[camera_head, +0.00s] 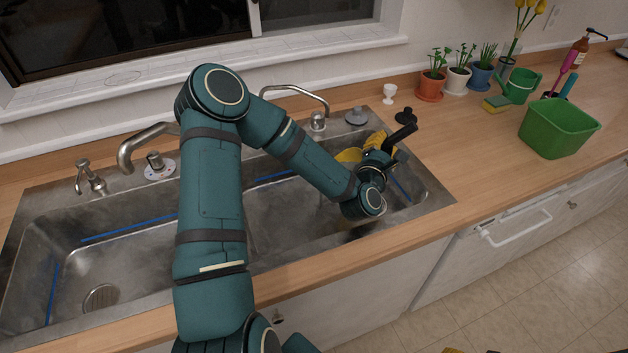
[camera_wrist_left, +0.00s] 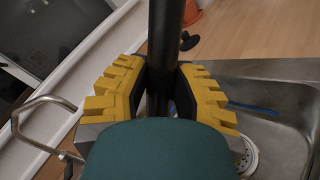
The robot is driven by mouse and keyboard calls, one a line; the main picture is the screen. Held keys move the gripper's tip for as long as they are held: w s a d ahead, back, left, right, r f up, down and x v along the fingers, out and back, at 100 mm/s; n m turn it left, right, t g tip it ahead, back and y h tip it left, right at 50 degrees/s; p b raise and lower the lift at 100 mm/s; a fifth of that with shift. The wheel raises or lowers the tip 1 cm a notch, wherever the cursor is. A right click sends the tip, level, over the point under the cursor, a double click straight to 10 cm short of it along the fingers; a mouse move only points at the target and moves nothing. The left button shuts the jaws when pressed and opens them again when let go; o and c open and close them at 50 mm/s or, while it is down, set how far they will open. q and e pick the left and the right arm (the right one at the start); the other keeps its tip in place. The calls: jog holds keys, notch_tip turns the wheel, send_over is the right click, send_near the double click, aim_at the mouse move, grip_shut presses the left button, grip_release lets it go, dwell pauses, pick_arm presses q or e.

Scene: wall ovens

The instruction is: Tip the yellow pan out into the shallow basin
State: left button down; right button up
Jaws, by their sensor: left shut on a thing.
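My left gripper (camera_head: 383,150) is shut on a black handle (camera_head: 404,134) over the right end of the sink. In the left wrist view the handle (camera_wrist_left: 165,50) runs between the yellow toothed fingers. The left basin (camera_head: 140,250) and the right basin (camera_head: 290,220) lie below; I cannot tell which is shallower. My right gripper is at most a yellow sliver at the bottom edge.
Faucets (camera_head: 140,145) stand along the back of the sink. Red, white and blue plant pots (camera_head: 431,86), a white egg cup (camera_head: 389,93), a watering can (camera_head: 520,86) and a green tub (camera_head: 558,128) are on the counter.

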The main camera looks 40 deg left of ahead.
pick_arm(q)
jog(key=shift+s+a+r, duration=0.15)
jog(key=shift+a+r, duration=0.15)
jog(key=shift+r, duration=0.05)
jog(key=shift+s+a+r+n+p, duration=0.25)
jog(key=shift+a+r+n+p, duration=0.05)
jog(key=shift+n+p, duration=0.1)
jog(key=shift+r, duration=0.15)
jog(key=shift+s+a+r+n, duration=0.15)
jog(key=shift+s+a+n, duration=0.05)
jog(key=shift+a+n, duration=0.1)
jog(key=shift+r+p, duration=0.1)
jog(key=shift+p, duration=0.2)
